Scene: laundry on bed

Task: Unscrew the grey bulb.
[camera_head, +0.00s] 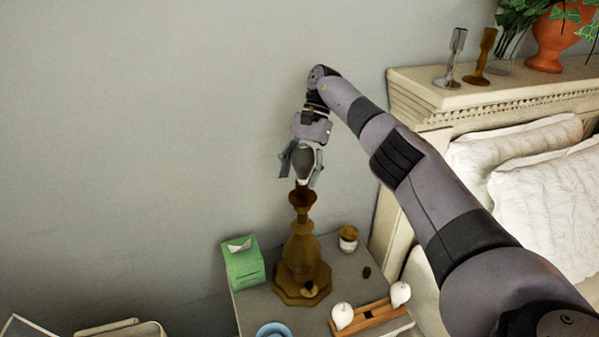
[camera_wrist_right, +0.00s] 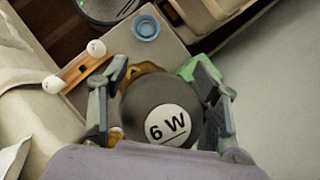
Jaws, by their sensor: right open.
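The grey bulb (camera_head: 304,162) stands on top of the brown lamp base (camera_head: 301,250) on the nightstand. In the right wrist view the bulb (camera_wrist_right: 159,115) shows from above, with a white "6 W" label. My right gripper (camera_head: 302,175) is over it from above, open, with one finger on each side of the bulb. In the right wrist view a gap shows beside the bulb at the left finger; whether the other finger touches it I cannot tell. The bulb's lower end and socket are partly hidden by the fingers. My left gripper is not in view.
On the nightstand (camera_head: 336,266) are a wooden holder (camera_head: 368,318) with two white bulbs, a green box (camera_head: 242,264), a small cup (camera_head: 348,239) and a blue dish (camera_head: 273,331). The bed's headboard (camera_head: 470,98) and pillows are at the right. The wall is behind.

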